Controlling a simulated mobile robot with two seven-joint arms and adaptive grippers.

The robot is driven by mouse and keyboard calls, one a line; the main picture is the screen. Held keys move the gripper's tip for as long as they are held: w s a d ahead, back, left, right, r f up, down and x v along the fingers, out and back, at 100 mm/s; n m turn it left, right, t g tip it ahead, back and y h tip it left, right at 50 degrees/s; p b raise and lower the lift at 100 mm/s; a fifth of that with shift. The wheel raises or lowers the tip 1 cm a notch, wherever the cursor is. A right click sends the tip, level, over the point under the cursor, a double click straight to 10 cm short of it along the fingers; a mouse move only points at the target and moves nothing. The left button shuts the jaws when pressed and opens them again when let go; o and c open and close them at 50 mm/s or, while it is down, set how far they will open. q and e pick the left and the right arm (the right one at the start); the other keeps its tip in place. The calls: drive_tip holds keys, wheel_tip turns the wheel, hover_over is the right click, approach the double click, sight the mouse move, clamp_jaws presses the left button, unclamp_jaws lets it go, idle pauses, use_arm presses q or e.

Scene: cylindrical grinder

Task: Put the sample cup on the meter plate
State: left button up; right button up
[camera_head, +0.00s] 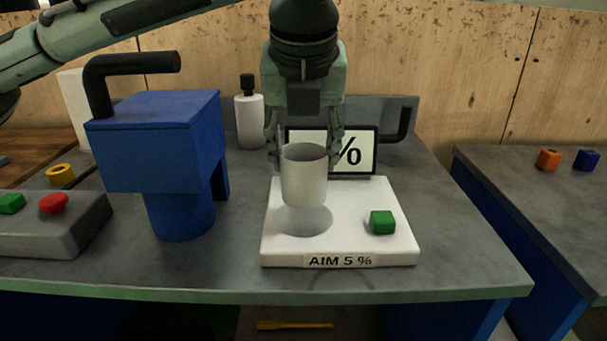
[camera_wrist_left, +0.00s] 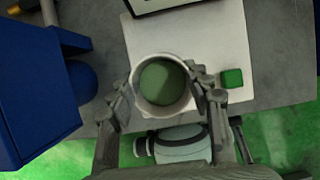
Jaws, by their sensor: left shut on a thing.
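The sample cup (camera_head: 304,180) is a pale grey, upright, open-topped cylinder. In the head view my left gripper (camera_head: 304,154) comes down from above and is shut on it, one finger on each side. The cup appears to hang a little above the white meter plate (camera_head: 350,225), over a grey round patch on its left half. The plate's front reads "AIM 5 %". In the left wrist view I look into the cup (camera_wrist_left: 162,108) between the fingers of the left gripper (camera_wrist_left: 163,92); green shows inside. My right gripper is not in view.
A green button (camera_head: 382,222) sits on the plate's right side. Behind stands a display (camera_head: 358,155) with "%", partly hidden. The blue grinder (camera_head: 155,140) stands left, beside a control box (camera_head: 50,230). A white bottle (camera_head: 249,120) is behind. The bench is clear right of the plate.

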sight(303, 177)
use_arm(q)
drive_tip(key=shift+f, duration=1.85)
drive_tip(key=shift+f, duration=0.1)
drive_tip(key=o, duration=1.2)
drive_tip(key=shift+o, duration=0.2)
drive_tip(key=v, duration=1.2)
